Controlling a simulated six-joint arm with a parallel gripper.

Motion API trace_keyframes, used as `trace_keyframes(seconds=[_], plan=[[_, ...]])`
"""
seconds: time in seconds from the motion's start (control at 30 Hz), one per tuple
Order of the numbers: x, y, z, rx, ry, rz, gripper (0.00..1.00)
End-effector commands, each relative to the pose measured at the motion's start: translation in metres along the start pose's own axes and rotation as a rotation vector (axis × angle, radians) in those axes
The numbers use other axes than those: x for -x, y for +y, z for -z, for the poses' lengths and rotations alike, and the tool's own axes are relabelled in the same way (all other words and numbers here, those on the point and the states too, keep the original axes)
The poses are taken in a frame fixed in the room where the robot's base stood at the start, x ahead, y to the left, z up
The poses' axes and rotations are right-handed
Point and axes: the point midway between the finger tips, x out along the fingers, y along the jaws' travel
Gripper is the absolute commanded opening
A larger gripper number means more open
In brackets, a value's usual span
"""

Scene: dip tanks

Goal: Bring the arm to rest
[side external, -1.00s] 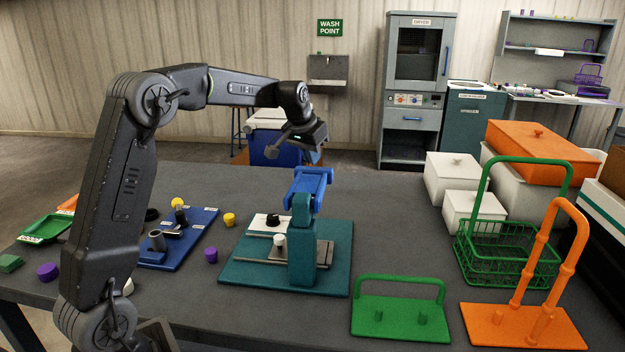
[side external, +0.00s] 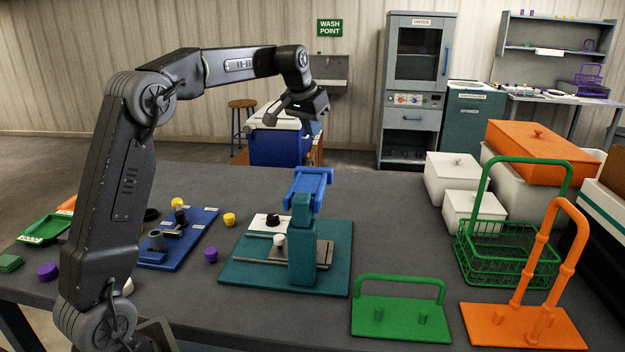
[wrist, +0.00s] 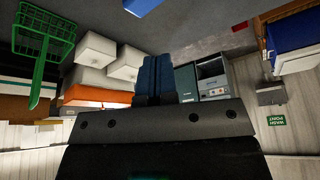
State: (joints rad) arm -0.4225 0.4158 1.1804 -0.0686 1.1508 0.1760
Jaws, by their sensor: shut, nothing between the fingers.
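My gripper (side external: 283,118) is raised well above the table in the side view, over the area behind the teal press-like fixture (side external: 302,245). In the wrist view its two dark blue fingers (wrist: 156,78) are side by side and shut, with nothing between them. The gripper touches nothing. The fixture has a blue top piece (side external: 309,188), which stands below and to the right of the gripper.
A blue plate with posts (side external: 180,240) lies left of the fixture. A green stand (side external: 400,318), an orange stand (side external: 525,325) and a green wire basket (side external: 508,255) stand at right. White boxes (side external: 452,168) and an orange-lidded tank (side external: 535,150) are behind. The air around the gripper is clear.

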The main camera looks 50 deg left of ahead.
Motion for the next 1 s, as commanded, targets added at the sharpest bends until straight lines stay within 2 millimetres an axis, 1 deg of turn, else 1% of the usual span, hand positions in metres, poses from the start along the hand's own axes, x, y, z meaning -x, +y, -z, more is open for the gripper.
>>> trace_keyframes(seconds=[0.37,0.47,0.53,0.57,0.67,0.7,0.77,0.8,0.87,0.9,0.97,1.0], plan=[[0.004,0.002,-0.001,-0.002,0.001,-0.001,0.00],[0.015,0.015,-0.011,-0.015,0.006,-0.005,0.00],[0.029,0.030,-0.027,-0.030,0.013,-0.010,0.00],[0.036,0.037,-0.035,-0.038,0.016,-0.013,0.00],[0.059,0.064,-0.073,-0.067,0.028,-0.024,0.00],[0.067,0.073,-0.090,-0.079,0.032,-0.029,0.00],[0.076,0.086,-0.117,-0.096,0.039,-0.037,0.00],[0.082,0.094,-0.136,-0.108,0.043,-0.043,0.00],[0.088,0.104,-0.164,-0.125,0.051,-0.052,0.00],[0.092,0.109,-0.184,-0.136,0.055,-0.057,0.00],[0.094,0.116,-0.214,-0.155,0.063,-0.066,0.00],[0.095,0.120,-0.234,-0.166,0.067,-0.072,0.00]])
